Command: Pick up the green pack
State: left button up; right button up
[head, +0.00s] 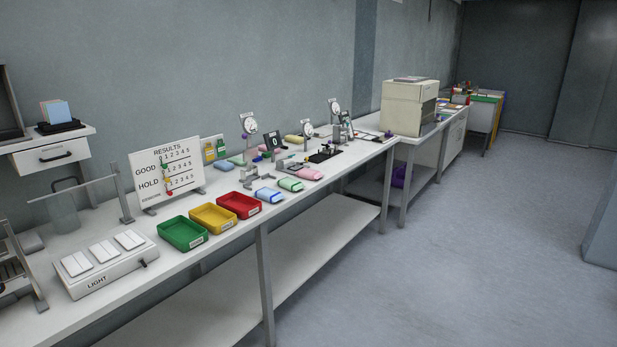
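A small light-green pack (291,184) lies near the front edge of the long white bench (330,171). It sits between a blue pack (268,195) on its left and a pink pack (309,173) on its right. Neither of my grippers is in view.
Green (183,234), yellow (213,218) and red (240,204) trays stand left of the packs. Behind are a results board (167,175), dial gauges (249,125) and small fixtures. A light box (108,262) stands at the left. The floor (450,270) in front is clear.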

aim_at(288, 183)
jog(key=i+l+u, duration=0.15)
jog(key=i, duration=0.3)
jog(key=i+l+u, duration=0.1)
jog(key=i, duration=0.35)
jog(key=i+l+u, duration=0.15)
jog(key=i, duration=0.25)
jog(key=i+l+u, duration=0.15)
jog(key=i+l, duration=0.2)
jog(key=i, duration=0.05)
